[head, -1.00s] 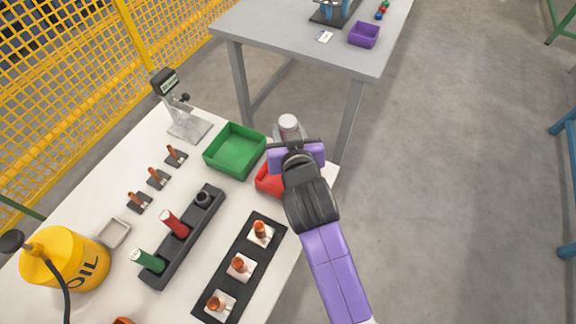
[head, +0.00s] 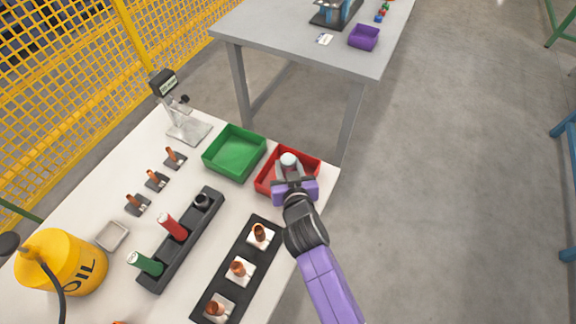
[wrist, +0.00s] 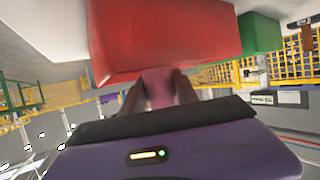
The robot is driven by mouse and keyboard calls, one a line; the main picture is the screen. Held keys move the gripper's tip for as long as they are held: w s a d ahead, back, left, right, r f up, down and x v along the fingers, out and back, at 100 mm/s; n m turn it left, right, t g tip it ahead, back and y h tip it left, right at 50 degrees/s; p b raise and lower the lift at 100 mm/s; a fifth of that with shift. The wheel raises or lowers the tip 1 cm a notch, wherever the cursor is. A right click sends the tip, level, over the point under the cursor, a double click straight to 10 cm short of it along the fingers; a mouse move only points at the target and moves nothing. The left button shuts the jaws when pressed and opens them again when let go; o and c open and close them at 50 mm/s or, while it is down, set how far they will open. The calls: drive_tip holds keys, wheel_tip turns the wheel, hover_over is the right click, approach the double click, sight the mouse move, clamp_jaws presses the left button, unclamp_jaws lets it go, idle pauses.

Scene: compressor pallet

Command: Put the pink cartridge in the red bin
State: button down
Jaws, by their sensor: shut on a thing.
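My gripper (head: 290,172) is shut on the pink cartridge (head: 289,159), whose pale, rounded top shows between the fingers in the head view. In the wrist view the cartridge's pinkish body (wrist: 158,86) shows between the fingers. The red bin (head: 267,181) stands at the right corner of the white table, and the cartridge overlaps its middle in the head view. Its red wall (wrist: 165,38) fills the upper middle of the wrist view. How high the cartridge is over the bin floor is hard to tell.
A green bin (head: 234,153) stands just left of the red bin. A black rack (head: 180,242) holds a red and a green cylinder. A black strip (head: 240,268) carries orange-brown parts on white pads, near my arm. A yellow oil can (head: 68,263) stands at lower left.

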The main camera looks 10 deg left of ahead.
drive_tip(key=shift+f, duration=0.1)
drive_tip(key=c, duration=0.9)
unclamp_jaws()
drive_tip(key=shift+r, duration=0.25)
drive_tip(key=v, duration=1.2)
drive_tip(key=shift+f, duration=0.2)
